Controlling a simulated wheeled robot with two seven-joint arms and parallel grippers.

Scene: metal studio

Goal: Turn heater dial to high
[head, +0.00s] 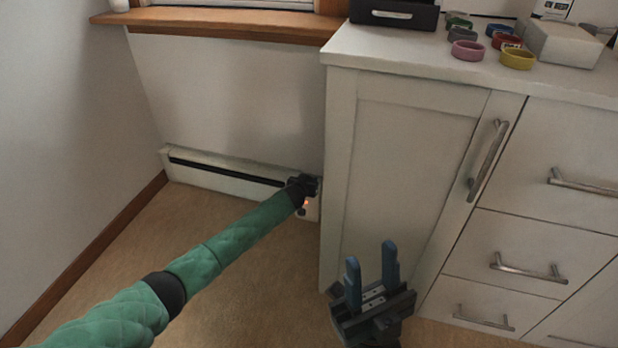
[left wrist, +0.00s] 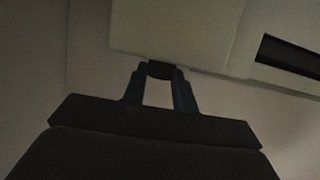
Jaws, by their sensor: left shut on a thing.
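A long white baseboard heater (head: 225,175) runs low along the back wall, with a dark slot along its front. My left gripper (head: 304,184) is at the heater's right end, beside the cabinet. In the left wrist view, its two fingers (left wrist: 160,82) are closed on a small dark dial (left wrist: 160,69) on the edge of the heater (left wrist: 185,30). The dial's setting is not readable. A small orange-red light (head: 306,203) glows near the gripper. My right gripper (head: 371,278) is open and empty in front of the cabinet, its fingers pointing up.
A white cabinet (head: 400,170) with metal handles stands just right of the heater. On its top are several coloured rings, a white box (head: 563,43) and a black box (head: 394,13). A wooden sill (head: 225,24) is above. The carpet (head: 230,280) is clear.

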